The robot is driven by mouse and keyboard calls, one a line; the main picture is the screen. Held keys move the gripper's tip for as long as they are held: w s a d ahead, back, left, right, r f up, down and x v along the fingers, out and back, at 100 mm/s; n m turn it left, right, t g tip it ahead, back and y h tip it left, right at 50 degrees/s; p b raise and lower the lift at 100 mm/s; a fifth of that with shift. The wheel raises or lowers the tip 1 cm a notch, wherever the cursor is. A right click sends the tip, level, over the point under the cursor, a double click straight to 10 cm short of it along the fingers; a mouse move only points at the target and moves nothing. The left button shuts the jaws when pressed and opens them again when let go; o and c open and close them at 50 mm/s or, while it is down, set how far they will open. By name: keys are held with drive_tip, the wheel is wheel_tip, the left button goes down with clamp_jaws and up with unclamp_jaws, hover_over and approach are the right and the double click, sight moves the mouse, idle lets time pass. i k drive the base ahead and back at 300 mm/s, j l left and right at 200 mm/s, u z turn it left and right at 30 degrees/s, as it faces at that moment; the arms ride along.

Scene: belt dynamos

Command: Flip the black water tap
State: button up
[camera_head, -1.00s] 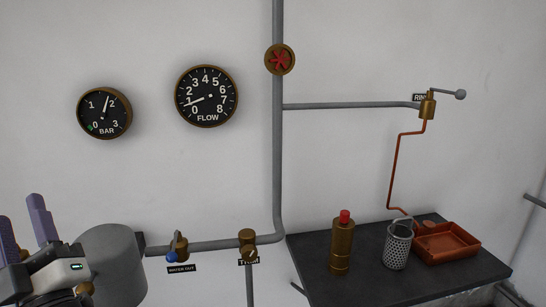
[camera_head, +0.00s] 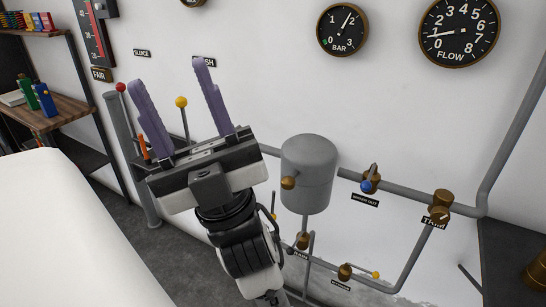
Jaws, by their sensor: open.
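A small brass valve (camera_head: 303,240) with a dark, possibly black knob (camera_head: 290,251) sits low on the pipes below the grey tank. It may be the black water tap, but its label is too small to read. My gripper (camera_head: 169,76) is open and empty, its two purple fingers pointing up and apart. It is in front of the wall, up and left of the valve, and touches nothing that I can see. My arm passes close to the left of the knob in the picture.
A grey tank (camera_head: 308,172) hangs on the wall. A blue-knobbed valve (camera_head: 367,181) and a bypass valve (camera_head: 345,272) with a yellow-ended lever are on the pipes. Levers with a red ball (camera_head: 121,88) and yellow ball (camera_head: 182,102) stand left. A wooden shelf (camera_head: 65,107) is at far left.

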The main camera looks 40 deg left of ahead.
sight(290, 251)
drive_tip(key=u, duration=1)
